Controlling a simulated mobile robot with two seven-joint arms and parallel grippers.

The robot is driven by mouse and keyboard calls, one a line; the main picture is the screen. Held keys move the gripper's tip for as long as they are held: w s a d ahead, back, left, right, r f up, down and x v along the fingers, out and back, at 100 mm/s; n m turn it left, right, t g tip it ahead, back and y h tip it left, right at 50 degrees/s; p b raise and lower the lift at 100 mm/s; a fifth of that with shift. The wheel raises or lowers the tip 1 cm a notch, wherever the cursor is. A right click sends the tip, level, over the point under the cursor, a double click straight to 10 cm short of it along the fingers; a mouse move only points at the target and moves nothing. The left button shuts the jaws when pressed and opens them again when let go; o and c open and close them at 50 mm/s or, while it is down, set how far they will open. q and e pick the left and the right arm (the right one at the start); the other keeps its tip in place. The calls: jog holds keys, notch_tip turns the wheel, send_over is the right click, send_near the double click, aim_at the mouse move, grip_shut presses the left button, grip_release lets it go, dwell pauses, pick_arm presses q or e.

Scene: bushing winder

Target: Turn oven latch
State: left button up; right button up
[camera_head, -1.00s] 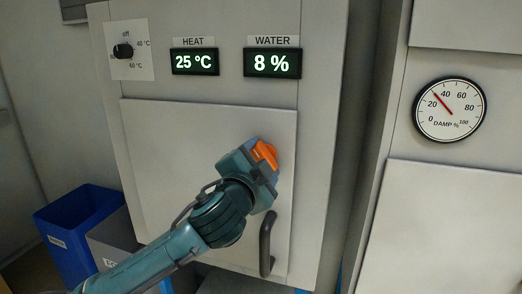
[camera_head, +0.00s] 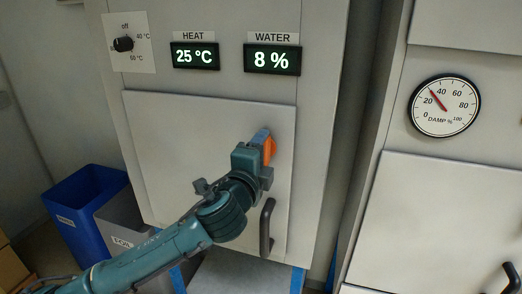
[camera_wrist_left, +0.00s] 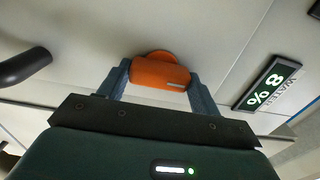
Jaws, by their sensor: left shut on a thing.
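The orange oven latch (camera_head: 269,149) sits near the right edge of the pale oven door (camera_head: 190,160). My left gripper (camera_head: 263,143) is at the latch, its blue fingers shut on it. In the left wrist view the latch (camera_wrist_left: 160,72) lies between the two blue fingers of my left gripper (camera_wrist_left: 160,80). Its rounded base shows behind the handle. In the head view the gripper hides part of the latch. My right gripper is not in view.
A dark door handle (camera_head: 266,226) sits just below the latch. A heat display (camera_head: 195,56), a water display (camera_head: 272,60) and a dial knob (camera_head: 124,44) are above. A blue bin (camera_head: 85,212) stands at the lower left. A damp gauge (camera_head: 445,105) is at the right.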

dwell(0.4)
pick_arm(q)
jog(key=o, duration=1)
jog(key=b+v, duration=0.2)
jog(key=v, duration=1.1)
